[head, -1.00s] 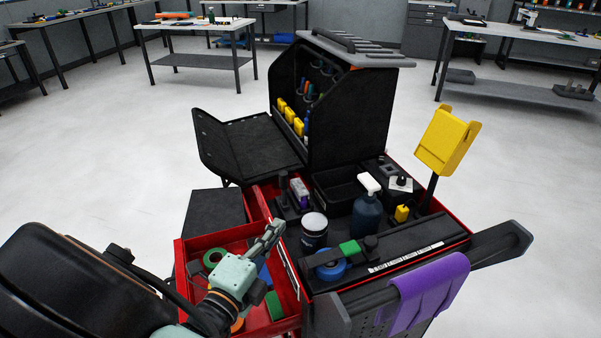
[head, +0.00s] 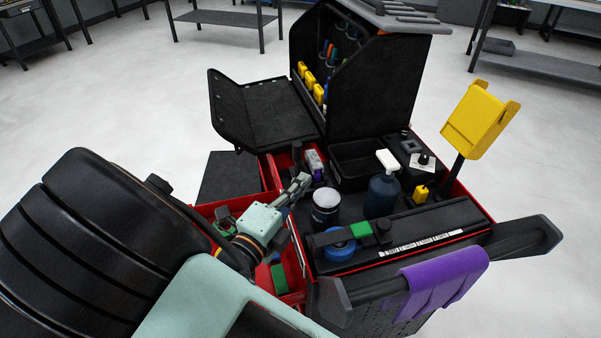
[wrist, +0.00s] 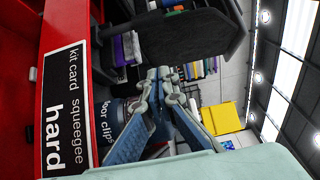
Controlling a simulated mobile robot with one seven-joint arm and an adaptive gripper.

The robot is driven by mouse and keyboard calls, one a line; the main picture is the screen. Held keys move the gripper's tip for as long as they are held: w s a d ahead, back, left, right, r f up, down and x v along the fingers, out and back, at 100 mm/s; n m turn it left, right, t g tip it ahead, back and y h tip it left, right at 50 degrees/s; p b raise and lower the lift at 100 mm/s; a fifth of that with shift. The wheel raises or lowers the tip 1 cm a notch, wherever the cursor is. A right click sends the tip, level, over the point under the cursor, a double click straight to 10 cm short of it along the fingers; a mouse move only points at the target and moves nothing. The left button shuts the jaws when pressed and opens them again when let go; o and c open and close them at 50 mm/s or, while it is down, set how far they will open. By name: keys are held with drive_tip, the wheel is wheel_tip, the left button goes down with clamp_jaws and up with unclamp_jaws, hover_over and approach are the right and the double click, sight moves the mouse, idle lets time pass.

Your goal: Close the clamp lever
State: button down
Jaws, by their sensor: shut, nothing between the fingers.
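My gripper (head: 303,183) is shut and empty. It is over the open red drawer's inner side, close to the left edge of the cart top and left of the dark can (head: 326,207). In the wrist view my fingers (wrist: 162,75) meet beside a label strip. I cannot identify the clamp lever for certain. A green block (head: 360,230) sits on the long black bar (head: 425,221) across the cart top, beside a blue roll (head: 339,246) and a dark knob (head: 383,230). My gripper is apart from these.
The open drawer (head: 295,298) holds green and red items. A black cabinet (head: 375,95) rises behind. A yellow holder (head: 480,120) and purple cloth (head: 445,282) are at right.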

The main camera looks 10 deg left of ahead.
sight(299, 160)
drive_tip(key=x, duration=0.9)
drive_tip(key=a, duration=0.2)
drive_tip(key=shift+s+a, duration=0.1)
drive_tip(key=shift+a, duration=0.9)
drive_tip(key=shift+s+a+f+n+t+b, duration=0.15)
drive_tip(key=shift+s+a+n+t+b, duration=0.2)
drive_tip(key=shift+b, duration=0.5)
drive_tip(key=s+a+f+n+t+b, duration=0.1)
drive_tip(key=b, duration=0.2)
drive_tip(key=s+a+n+t+b, duration=0.1)
drive_tip(key=a+n+b, duration=0.1)
drive_tip(key=b, duration=0.2)
drive_tip(key=a+f+n+t+b, duration=0.1)
drive_tip(key=a+b, duration=0.1)
drive_tip(key=b, duration=0.1)
drive_tip(key=shift+s+f+n+t+b, duration=0.25)
drive_tip(key=shift+s+f+t+b, duration=0.05)
drive_tip(key=shift+s+t+b, duration=0.1)
drive_tip(key=shift+s+a+f+y, duration=0.1)
drive_tip(key=shift+a+y, duration=0.15)
drive_tip(key=shift+y, duration=0.15)
